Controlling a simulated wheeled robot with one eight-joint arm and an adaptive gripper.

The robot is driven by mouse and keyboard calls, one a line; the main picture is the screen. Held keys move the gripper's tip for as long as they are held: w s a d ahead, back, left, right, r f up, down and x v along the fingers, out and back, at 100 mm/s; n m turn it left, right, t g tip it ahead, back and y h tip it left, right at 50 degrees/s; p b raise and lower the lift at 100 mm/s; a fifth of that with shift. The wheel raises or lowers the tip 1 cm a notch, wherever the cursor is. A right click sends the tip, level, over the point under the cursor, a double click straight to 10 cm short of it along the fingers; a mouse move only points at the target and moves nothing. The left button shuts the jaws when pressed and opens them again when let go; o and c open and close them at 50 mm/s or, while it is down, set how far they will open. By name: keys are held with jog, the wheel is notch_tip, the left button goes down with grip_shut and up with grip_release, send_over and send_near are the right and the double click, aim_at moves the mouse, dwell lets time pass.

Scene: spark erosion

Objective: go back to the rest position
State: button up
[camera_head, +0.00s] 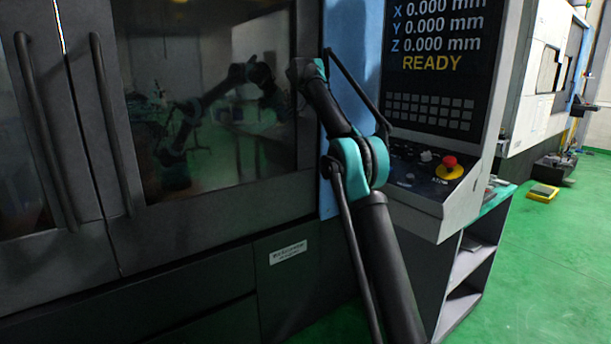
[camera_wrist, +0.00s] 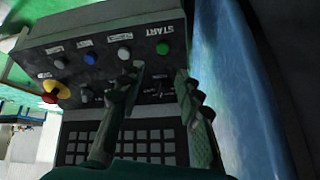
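My gripper (camera_wrist: 157,78) is open in the wrist view, with a clear gap between its two dark fingers and nothing in it. Behind the fingers is the control panel (camera_wrist: 105,32), seen upside down. A green START button (camera_wrist: 163,48) shows just beyond the fingertips; whether anything touches the panel I cannot tell. In the head view my arm (camera_head: 390,265) rises from the bottom, bends at a teal elbow joint and reaches up in front of the machine. I cannot make out the fingers there.
The machine's dark door with window (camera_head: 215,120) and door handles (camera_head: 108,120) stands close on the left. The console screen (camera_head: 432,65) reads READY. A red emergency stop (camera_head: 449,161) sits on the console. Open green floor (camera_head: 550,260) lies to the right.

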jog(key=s+d+f+n+y, duration=0.2)
jog(key=s+d+f+n, duration=0.2)
jog(key=s+f, duration=0.55)
jog(key=s+d+f+n+y, duration=0.2)
jog(key=s+d+f+n, duration=0.25)
jog(key=s+f, duration=0.5)
jog(key=s+f+n+y, duration=0.1)
jog(key=s+f+n, duration=0.1)
jog(key=s+f, duration=0.5)
jog(key=s+f+n, duration=0.2)
jog(key=s+f, duration=0.5)
jog(key=s, duration=0.8)
jog(key=s+f+n+y, duration=0.1)
jog(key=s+f+n, duration=0.2)
jog(key=s+f, duration=0.4)
jog(key=s, duration=0.5)
jog(key=shift+d+t+y, duration=0.15)
jog(key=shift+t+y, duration=0.15)
jog(key=shift+t, duration=0.1)
jog(key=shift+r, duration=0.1)
jog(key=shift+c, duration=0.3)
